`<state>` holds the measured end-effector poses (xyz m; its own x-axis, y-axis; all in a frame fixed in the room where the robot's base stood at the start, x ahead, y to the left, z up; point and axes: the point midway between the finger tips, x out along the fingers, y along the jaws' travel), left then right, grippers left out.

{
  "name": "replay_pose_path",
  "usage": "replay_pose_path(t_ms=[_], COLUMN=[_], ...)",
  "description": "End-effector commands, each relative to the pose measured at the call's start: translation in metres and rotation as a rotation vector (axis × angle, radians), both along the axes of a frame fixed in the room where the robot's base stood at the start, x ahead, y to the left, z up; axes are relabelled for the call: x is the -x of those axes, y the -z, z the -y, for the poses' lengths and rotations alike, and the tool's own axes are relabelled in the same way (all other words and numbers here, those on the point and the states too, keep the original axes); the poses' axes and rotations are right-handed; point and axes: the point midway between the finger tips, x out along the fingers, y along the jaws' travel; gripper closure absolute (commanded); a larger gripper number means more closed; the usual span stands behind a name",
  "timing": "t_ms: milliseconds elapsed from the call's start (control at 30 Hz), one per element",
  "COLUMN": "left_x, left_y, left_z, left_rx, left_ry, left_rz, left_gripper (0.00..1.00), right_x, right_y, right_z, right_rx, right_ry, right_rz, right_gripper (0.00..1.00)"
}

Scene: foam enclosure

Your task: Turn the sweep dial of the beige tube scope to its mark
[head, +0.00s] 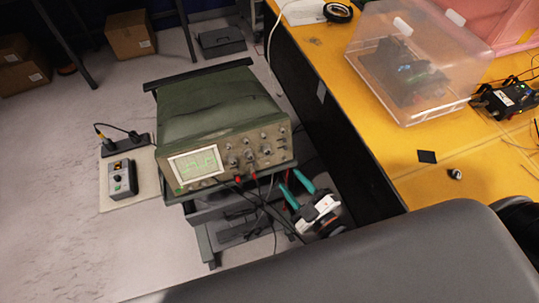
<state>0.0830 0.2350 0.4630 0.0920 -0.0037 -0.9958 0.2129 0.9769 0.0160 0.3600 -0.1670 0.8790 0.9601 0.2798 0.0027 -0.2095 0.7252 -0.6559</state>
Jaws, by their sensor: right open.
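The tube scope (217,130) stands on a dark cart in the middle of the head view. Its case is olive green and its front panel is beige, with a lit green screen (196,164) at the left. Several small knobs (250,150) sit right of the screen. I cannot tell which one is the sweep dial, and its mark is too small to make out. My right gripper (294,181) has teal fingers spread apart and empty. In the picture it is just right of and below the panel's right end, apart from the knobs. My left gripper is not in view.
Red-tipped leads (246,178) hang from the panel's lower edge near my right gripper. The cart (208,239) has lower shelves with cables. A yellow bench (375,137) stands right, holding a clear box (413,68). A small grey device (122,180) lies left. Grey floor is open left.

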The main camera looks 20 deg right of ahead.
Motion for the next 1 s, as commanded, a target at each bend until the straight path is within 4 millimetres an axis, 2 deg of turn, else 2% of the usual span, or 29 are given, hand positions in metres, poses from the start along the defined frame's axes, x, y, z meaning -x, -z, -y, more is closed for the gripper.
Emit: replay_pose_path(t_ms=[33,200,433,600,900,1000], left_x=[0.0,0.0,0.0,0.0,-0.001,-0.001], left_y=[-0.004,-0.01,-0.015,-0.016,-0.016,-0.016], left_z=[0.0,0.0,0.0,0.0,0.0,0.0], left_rx=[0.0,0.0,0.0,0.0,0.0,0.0], left_ry=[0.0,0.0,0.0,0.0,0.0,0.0], left_rz=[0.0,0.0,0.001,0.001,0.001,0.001], left_gripper=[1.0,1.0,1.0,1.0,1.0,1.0], right_x=[-0.012,-0.045,-0.08,-0.091,-0.093,-0.093], right_y=[-0.004,-0.003,-0.002,0.0,0.0,0.0], right_z=[-0.003,-0.013,-0.024,-0.027,-0.027,-0.027], right_rx=[-0.002,-0.002,-0.002,-0.002,-0.002,-0.002], right_ry=[0.0,0.0,0.0,0.0,0.0,0.0], right_rz=[0.006,0.002,0.001,-0.002,-0.002,-0.002], right_gripper=[0.58,0.58,0.58,0.58,0.58,0.75])
